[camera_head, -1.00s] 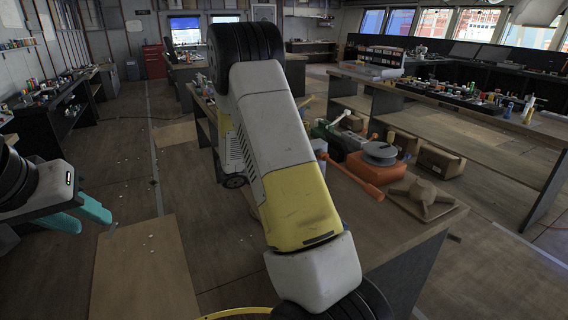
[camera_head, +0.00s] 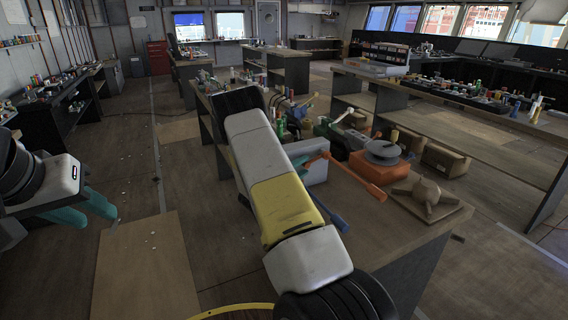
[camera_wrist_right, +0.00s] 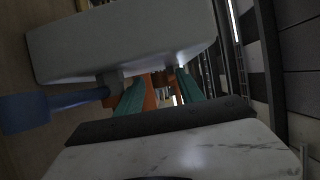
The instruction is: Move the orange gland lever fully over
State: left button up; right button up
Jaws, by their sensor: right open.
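The orange gland lever (camera_head: 347,172) is a bar with a thicker end, reaching right and towards me from a pale grey box (camera_head: 315,172) on the workbench. A blue lever (camera_head: 331,217) sticks out lower from the same side. The grey box and blue lever (camera_wrist_right: 50,107) also show there. My left gripper (camera_head: 88,208) is open and empty at the left.
An orange unit with a grey disc (camera_head: 383,150) and a brown cross-shaped part on a plate (camera_head: 427,198) stand right of the lever. Green and other small fittings crowd the bench behind.

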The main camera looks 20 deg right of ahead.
jog(key=shift+w+d, duration=0.15)
jog(key=shift+d, duration=0.2)
grip_shut()
dwell(1.2)
